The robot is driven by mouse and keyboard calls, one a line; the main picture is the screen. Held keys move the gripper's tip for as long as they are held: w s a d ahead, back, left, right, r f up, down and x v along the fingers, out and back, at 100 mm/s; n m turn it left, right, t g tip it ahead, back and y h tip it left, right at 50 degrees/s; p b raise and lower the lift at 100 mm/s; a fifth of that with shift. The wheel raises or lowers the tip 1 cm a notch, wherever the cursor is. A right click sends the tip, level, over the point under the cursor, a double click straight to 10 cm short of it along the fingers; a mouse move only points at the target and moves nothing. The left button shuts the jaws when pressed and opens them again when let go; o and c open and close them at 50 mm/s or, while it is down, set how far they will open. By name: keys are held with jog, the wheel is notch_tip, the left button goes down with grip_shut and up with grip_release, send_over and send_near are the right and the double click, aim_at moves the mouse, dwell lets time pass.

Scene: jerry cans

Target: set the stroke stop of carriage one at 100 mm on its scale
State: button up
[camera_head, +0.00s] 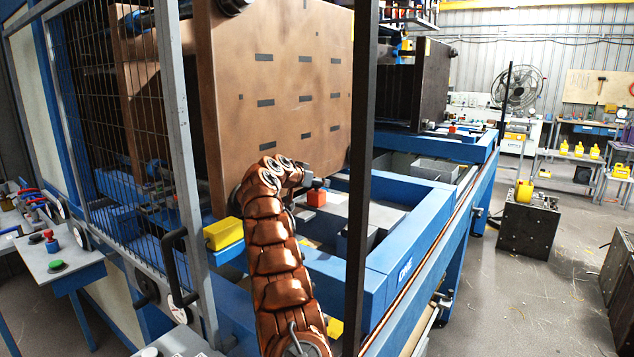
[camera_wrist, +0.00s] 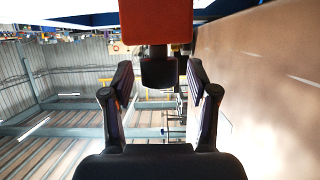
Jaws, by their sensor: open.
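A red block (camera_head: 316,197) sits low inside the machine, in front of the large brown plate (camera_head: 285,90). I cannot tell for sure whether it is the stroke stop. My gripper (camera_head: 312,182) is at the end of my copper-coloured arm, close to the block. In the wrist view, the red block (camera_wrist: 155,22) is at the top centre, with a dark piece below it between the fingertips. My gripper (camera_wrist: 160,75) is open, one finger on each side of that dark piece with gaps showing. No scale or readable marks are visible.
A dark post (camera_head: 362,180) stands upright right of my arm. A mesh guard door (camera_head: 120,130) with a black handle is on the left. The blue machine frame (camera_head: 400,260) surrounds the opening. A yellow block (camera_head: 223,233) lies left of my arm. The brown plate (camera_wrist: 265,90) fills the wrist view's right.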

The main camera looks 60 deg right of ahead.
jog(key=shift+a, duration=0.15)
jog(key=shift+a+r, duration=0.3)
jog(key=v, duration=1.1)
jog(key=shift+f, duration=0.1)
dwell(0.8)
